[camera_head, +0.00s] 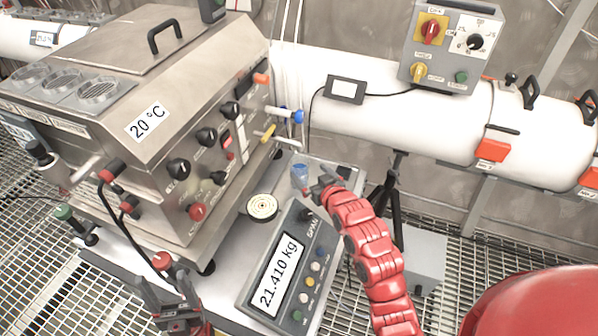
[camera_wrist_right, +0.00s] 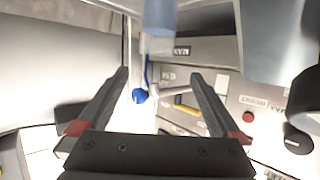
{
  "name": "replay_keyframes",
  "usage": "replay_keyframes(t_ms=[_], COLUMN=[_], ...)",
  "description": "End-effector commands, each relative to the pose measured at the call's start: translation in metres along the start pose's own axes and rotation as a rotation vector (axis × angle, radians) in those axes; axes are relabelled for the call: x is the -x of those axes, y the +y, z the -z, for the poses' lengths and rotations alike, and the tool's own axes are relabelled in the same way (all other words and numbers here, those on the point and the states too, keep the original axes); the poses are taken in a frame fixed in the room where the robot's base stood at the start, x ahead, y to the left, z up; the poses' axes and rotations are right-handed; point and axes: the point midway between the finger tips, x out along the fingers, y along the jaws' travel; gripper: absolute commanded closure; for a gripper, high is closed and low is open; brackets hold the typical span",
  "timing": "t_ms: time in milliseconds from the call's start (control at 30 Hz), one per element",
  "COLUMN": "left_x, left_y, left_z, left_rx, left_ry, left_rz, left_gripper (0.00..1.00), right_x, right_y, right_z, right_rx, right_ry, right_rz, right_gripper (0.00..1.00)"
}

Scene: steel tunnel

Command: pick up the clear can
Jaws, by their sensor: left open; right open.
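The clear can (camera_head: 300,175), small and bluish see-through, stands upright at the back of the scale beside the steel machine. My right gripper (camera_head: 318,187) is just right of it, close to it; whether they touch I cannot tell. In the right wrist view, the gripper's two dark fingers (camera_wrist_right: 160,82) are spread with nothing between them. A blue translucent shape, likely the can (camera_wrist_right: 158,22), shows at the top edge, beyond the fingertips. My left gripper (camera_head: 170,292) is open and empty at the lower left, in front of the machine.
The steel machine (camera_head: 130,90) with knobs and levers walls off the left side. A blue-tipped lever (camera_head: 290,115) juts out behind the can. The scale display (camera_head: 279,272) reads 21.410 kg. A round disc (camera_head: 262,207) lies near the can. A white pipe (camera_head: 430,118) crosses behind.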

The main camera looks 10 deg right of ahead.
Motion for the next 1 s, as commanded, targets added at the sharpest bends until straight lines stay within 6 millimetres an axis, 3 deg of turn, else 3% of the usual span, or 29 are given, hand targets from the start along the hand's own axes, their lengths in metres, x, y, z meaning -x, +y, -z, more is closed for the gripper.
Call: replay_keyframes(t_ms=[400,833,1000], left_x=[-0.022,-0.030,-0.035], left_y=[-0.001,-0.002,-0.002], left_z=[0.004,0.005,0.006], left_rx=[0.000,0.000,0.000], left_ry=[0.000,0.000,0.000], left_rz=[0.000,0.000,0.000], left_gripper=[0.34,0.34,0.34], right_x=[-0.061,-0.086,-0.104], right_y=[-0.001,0.001,0.005], right_z=[0.003,-0.001,-0.003], right_rx=[0.000,0.000,0.000], right_ry=[0.003,0.001,0.004], right_rz=[0.001,0.001,0.000], right_gripper=[0.00,0.00,0.00])
